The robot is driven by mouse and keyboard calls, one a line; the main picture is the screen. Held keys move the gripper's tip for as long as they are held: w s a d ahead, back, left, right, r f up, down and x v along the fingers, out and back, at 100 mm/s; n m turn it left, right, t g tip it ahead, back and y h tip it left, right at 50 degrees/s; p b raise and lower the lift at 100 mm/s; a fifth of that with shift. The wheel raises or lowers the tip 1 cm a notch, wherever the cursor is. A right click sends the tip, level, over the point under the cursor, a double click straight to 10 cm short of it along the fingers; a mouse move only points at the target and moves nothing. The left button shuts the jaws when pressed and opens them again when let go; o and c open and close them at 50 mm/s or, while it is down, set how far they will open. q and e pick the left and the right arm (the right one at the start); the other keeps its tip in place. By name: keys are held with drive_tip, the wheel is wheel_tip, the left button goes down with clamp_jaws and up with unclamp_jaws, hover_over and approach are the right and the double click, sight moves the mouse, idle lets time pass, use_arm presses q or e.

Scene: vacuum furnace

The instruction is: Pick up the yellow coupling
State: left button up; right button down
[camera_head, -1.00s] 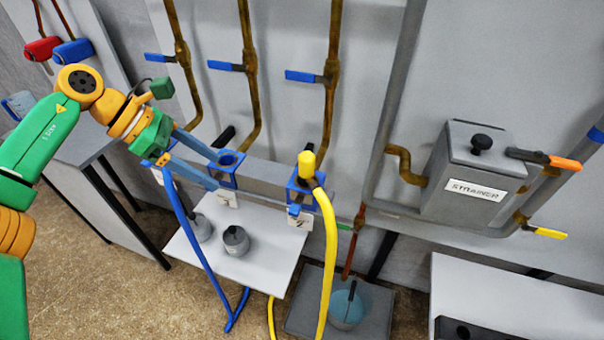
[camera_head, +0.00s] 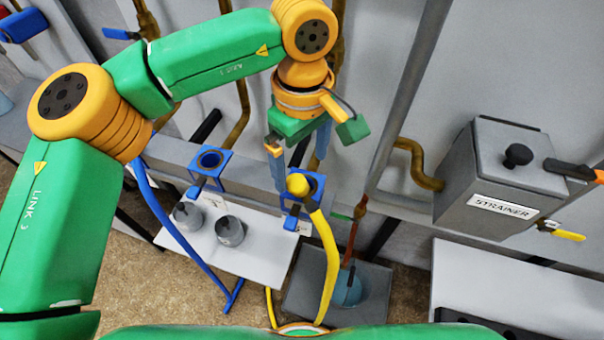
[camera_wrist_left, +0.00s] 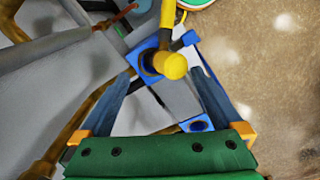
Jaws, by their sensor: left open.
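The yellow coupling (camera_head: 298,184) is the knob-like end of a yellow hose (camera_head: 328,262), sitting at a blue square holder (camera_head: 317,186) on the grey rail. My left gripper (camera_head: 298,166) is open and empty, pointing down just above the coupling. In the left wrist view the coupling (camera_wrist_left: 173,66) appears between the two open fingertips (camera_wrist_left: 161,64), with the blue holder (camera_wrist_left: 147,62) behind it. I cannot tell whether a finger touches it. My right gripper is not in view.
An empty blue holder (camera_head: 209,163) is to the left on the rail. Grey pots (camera_head: 229,231) stand on a white table (camera_head: 262,250) below.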

sight(306, 199)
use_arm(q)
drive_tip(key=shift+s+f, duration=0.25)
drive_tip(key=shift+f, duration=0.3)
drive_tip(key=shift+s+f, duration=0.2)
drive_tip(key=shift+f, duration=0.3)
drive_tip(key=w+f, duration=0.2)
drive_tip(key=w, duration=0.1)
drive_tip(key=shift+w+d+f, duration=0.15)
drive_tip(key=shift+d+f, duration=0.05)
drive_tip(key=shift+d, duration=0.2)
drive_tip(key=shift+s+a+r, duration=0.2)
drive_tip(key=shift+s+r, duration=0.1)
drive_tip(key=shift+s, duration=0.35)
drive_tip(key=c, duration=0.9)
drive_tip(key=shift+w, duration=0.15)
clamp_jaws()
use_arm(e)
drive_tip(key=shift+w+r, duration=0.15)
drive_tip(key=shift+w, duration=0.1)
